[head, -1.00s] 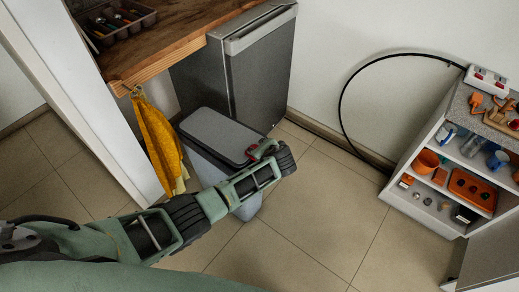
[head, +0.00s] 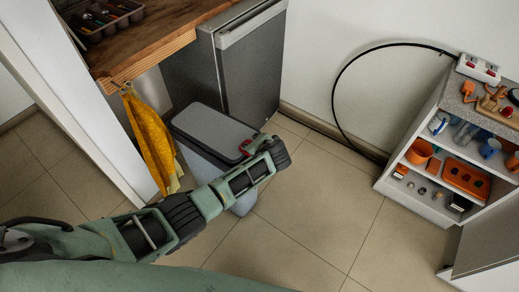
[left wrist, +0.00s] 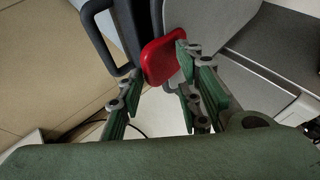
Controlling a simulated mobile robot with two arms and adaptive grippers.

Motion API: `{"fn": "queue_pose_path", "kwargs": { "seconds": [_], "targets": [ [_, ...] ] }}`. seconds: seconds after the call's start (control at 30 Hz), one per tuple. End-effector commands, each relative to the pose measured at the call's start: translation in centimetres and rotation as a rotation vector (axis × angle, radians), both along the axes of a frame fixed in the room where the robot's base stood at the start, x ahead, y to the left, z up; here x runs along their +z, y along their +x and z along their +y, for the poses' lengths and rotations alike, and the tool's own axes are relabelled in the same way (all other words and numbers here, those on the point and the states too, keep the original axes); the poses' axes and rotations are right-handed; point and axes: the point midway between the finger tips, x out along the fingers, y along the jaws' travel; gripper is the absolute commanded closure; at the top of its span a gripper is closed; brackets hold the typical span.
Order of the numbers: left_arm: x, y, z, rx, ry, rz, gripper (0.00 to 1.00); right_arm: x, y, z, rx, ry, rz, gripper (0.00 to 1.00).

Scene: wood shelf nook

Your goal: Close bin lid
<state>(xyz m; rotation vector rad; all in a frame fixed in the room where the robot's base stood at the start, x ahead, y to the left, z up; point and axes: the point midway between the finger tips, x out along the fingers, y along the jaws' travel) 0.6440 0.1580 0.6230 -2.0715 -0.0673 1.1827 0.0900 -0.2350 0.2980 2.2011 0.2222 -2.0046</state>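The grey bin (head: 206,165) stands on the floor beside the wooden counter. Its grey lid (head: 211,130) lies over the top in the head view; whether it is fully down I cannot tell. A red tab (head: 246,148) is at the lid's near right corner, and it shows large in the left wrist view (left wrist: 164,60). My left gripper (left wrist: 155,82) is open, its green fingers spread on either side of and just short of the tab. In the head view my wrist hides the fingers. My right gripper is not in view.
A yellow cloth (head: 150,138) hangs from the wooden counter (head: 155,45) left of the bin. A dark grey cabinet (head: 250,72) stands behind it. A white shelf unit (head: 411,190) with cups and other items is at the right. The floor (head: 310,215) between is clear.

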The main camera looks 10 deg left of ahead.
Motion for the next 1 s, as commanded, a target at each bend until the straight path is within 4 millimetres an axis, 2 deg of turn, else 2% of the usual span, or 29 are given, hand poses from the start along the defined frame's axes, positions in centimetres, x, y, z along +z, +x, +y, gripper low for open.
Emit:
{"fn": "queue_pose_path", "kwargs": {
  "seconds": [0.17,0.63,0.8,1.0],
  "targets": [
    [1.4,-1.3,-0.9,0.0,-0.004,0.0,0.7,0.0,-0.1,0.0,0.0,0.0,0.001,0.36],
    [7.0,-5.7,-3.9,0.001,-0.007,0.002,0.7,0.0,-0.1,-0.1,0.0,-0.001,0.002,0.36],
    [8.0,-6.6,-4.4,0.002,-0.006,0.004,0.7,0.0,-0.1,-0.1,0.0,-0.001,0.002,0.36],
    [8.2,-6.8,-4.4,0.002,-0.005,0.004,0.7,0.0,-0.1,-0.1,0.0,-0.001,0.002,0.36]
  ]
}}
